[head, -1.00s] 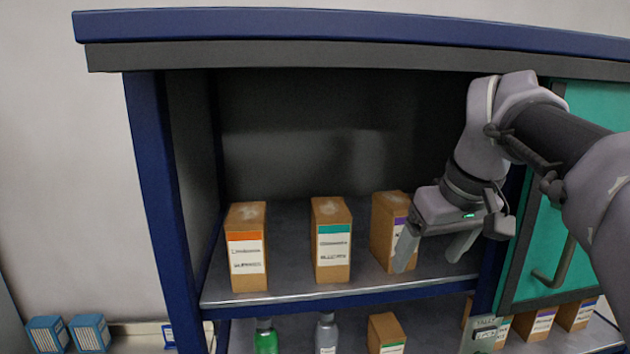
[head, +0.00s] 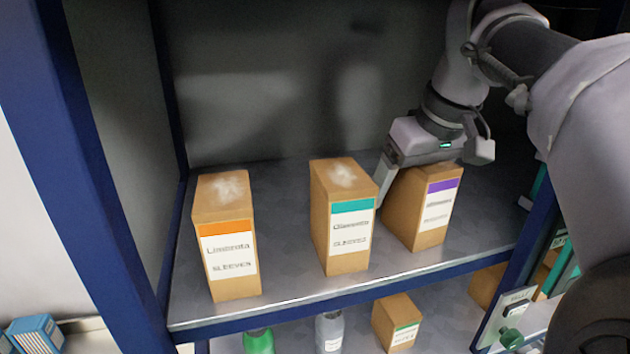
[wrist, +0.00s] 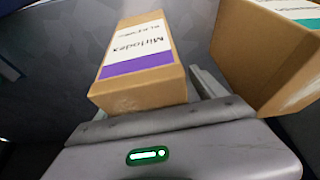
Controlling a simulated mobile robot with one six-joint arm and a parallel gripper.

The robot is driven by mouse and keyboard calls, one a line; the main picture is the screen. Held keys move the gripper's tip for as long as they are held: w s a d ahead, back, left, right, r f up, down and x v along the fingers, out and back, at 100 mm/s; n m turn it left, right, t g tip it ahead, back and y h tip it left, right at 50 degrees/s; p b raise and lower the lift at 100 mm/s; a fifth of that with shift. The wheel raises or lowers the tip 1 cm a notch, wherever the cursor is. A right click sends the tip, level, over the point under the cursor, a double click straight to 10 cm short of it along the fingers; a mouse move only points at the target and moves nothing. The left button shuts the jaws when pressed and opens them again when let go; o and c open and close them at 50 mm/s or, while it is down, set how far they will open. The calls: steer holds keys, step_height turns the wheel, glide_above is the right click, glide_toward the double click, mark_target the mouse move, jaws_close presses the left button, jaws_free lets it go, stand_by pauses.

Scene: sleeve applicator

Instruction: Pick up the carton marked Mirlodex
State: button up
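The Mirlodex carton (head: 422,212) is a brown box with a purple band on its white label. It stands upright on the shelf, rightmost of three. In the wrist view the carton (wrist: 140,70) fills the space ahead of the palm, and its name is readable. My gripper (head: 412,185) is over the carton from above and behind, its jaws open. One finger is down in the gap between this carton and the teal-banded one, with a narrow space showing beside the Mirlodex carton. The other finger is mostly hidden by the carton.
A teal-banded carton (head: 342,220) stands close on the left, and an orange-banded carton (head: 226,240) farther left. The blue shelf edge (head: 330,300) runs in front, with a blue upright (head: 530,240) at right. Bottles and another carton (head: 396,322) are on the shelf below.

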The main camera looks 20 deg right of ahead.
mark_target(428, 194)
steer(key=s, duration=0.2)
steer(key=s+d+r, duration=0.1)
steer(key=s, duration=0.1)
steer(key=c, duration=0.6)
steer(key=shift+d, duration=0.15)
steer(key=c, duration=0.4)
steer(key=shift+w+a+f, duration=0.15)
steer(key=shift+w, duration=0.3)
steer(key=shift+w+a+f, duration=0.1)
steer(key=shift+w+a, duration=0.05)
steer(key=shift+w, duration=0.3)
steer(key=c, duration=0.7)
steer(key=shift+s, duration=0.1)
jaws_close()
steer(key=shift+r, duration=0.1)
